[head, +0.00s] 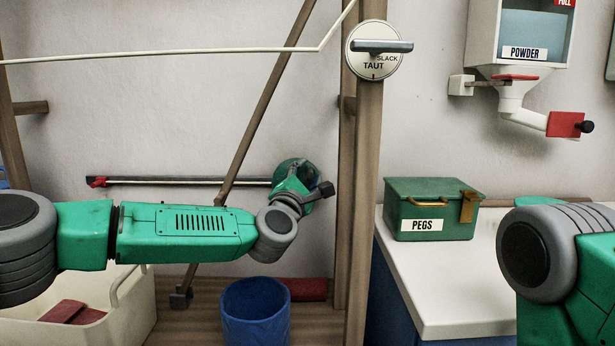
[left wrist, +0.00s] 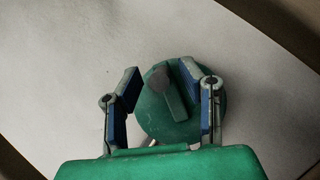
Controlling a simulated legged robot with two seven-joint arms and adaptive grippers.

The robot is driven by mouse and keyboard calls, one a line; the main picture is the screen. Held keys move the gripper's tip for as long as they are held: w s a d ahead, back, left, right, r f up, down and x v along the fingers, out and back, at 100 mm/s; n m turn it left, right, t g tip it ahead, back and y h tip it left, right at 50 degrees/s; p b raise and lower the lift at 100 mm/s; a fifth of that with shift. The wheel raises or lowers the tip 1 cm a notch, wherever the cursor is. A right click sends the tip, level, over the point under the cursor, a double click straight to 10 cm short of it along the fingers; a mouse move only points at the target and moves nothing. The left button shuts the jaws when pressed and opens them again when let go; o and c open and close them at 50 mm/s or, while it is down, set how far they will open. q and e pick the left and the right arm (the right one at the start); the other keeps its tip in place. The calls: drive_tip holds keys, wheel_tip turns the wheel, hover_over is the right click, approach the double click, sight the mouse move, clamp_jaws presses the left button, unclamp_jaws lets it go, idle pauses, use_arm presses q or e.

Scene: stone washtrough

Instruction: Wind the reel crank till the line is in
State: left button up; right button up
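In the head view the reel (head: 299,167) is mostly hidden behind my left wrist. The white line (head: 160,55) runs across to the post and bends upward. My right gripper is out of view.
A dial (head: 374,65) marked SLACK and TAUT is on the wooden post (head: 365,200). A green PEGS box (head: 430,210) stands on the white counter (head: 440,290). A blue bucket (head: 255,315) and cream tub (head: 135,305) sit below my left arm. A powder dispenser (head: 520,60) hangs upper right.

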use_arm(q)
drive_tip(key=shift+d, duration=0.3)
clamp_jaws()
drive_tip(key=shift+d, duration=0.1)
drive_tip(key=shift+d+f+m+g+p, duration=0.25)
drive_tip(key=shift+f+m+g+p, duration=0.2)
drive_tip(key=shift+m+p, duration=0.7)
drive_tip(key=shift+d+f+m+g+p, duration=0.25)
drive_tip(key=shift+m+g+p, duration=0.25)
drive_tip(key=shift+m+p, duration=0.7)
drive_tip(key=shift+d+f+m+g+p, duration=0.2)
drive_tip(key=shift+f+m+g+p, duration=0.25)
drive_tip(key=shift+m+p, duration=0.7)
drive_tip(key=shift+f+m+b, duration=0.1)
drive_tip(key=shift+m+b, duration=0.2)
